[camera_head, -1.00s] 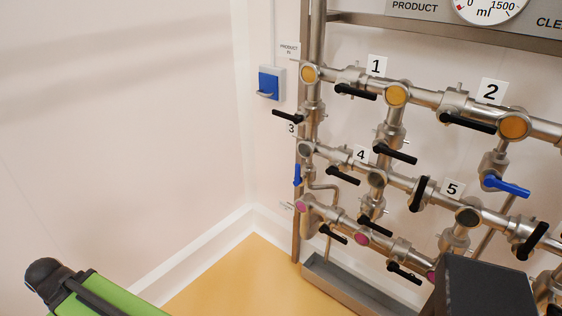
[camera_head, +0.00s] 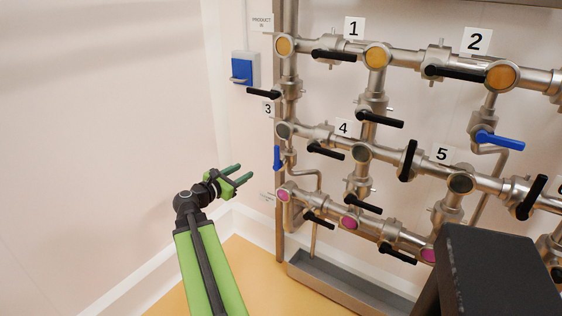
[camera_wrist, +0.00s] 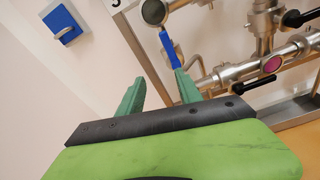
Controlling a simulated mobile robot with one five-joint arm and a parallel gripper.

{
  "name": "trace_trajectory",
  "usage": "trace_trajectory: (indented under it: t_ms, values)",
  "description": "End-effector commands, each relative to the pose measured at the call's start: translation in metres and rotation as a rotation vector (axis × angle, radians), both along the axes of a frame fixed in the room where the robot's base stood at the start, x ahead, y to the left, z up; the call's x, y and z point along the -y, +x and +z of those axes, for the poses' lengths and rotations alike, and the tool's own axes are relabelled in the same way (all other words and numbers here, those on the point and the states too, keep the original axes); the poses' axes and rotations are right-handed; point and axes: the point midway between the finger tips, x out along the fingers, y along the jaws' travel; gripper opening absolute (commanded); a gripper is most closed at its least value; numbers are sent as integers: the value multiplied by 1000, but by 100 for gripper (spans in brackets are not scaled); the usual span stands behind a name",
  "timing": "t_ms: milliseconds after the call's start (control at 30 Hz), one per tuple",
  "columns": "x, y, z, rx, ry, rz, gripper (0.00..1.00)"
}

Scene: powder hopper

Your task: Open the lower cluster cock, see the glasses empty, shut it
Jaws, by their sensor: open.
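A small cock with a blue lever (camera_head: 277,158) sits at the left end of the pipework, just below a grey sight glass (camera_head: 284,130). Its lever hangs upright, along the post. Pink sight glasses (camera_head: 349,222) line the lowest pipe, and grey ones the middle pipe. My gripper (camera_head: 246,173) is open and empty, left of the blue lever and pointing at it. In the wrist view the blue lever (camera_wrist: 171,50) shows just beyond the right fingertip; whether they touch I cannot tell. A pink glass (camera_wrist: 271,63) lies to the right there.
Another blue lever (camera_head: 500,139) lies nearly level at the right. Several black levers, such as one at the lower left (camera_head: 318,219), stick out from the pipes. A blue wall box (camera_head: 243,68) is on the wall. A metal trough (camera_head: 340,283) lies below. The left wall is bare.

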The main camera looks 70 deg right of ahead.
Motion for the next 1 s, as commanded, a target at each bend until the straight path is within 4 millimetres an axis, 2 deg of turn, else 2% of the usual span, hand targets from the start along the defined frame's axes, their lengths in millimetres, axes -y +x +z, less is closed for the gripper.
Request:
trace_trajectory:
  t_ms: [33, 133, 333, 433, 800, 1000]
  values:
    - [14, -17, 0, -90, -27, -9, 42]
    - [27, -33, 13, -215, -57, -13, 42]
    - [34, -36, 18, -247, -64, -13, 42]
    - [48, -39, 18, -245, -64, -16, 42]
    - [138, -61, 18, -241, -63, -15, 42]
    - [178, -72, 17, -241, -63, -12, 42]
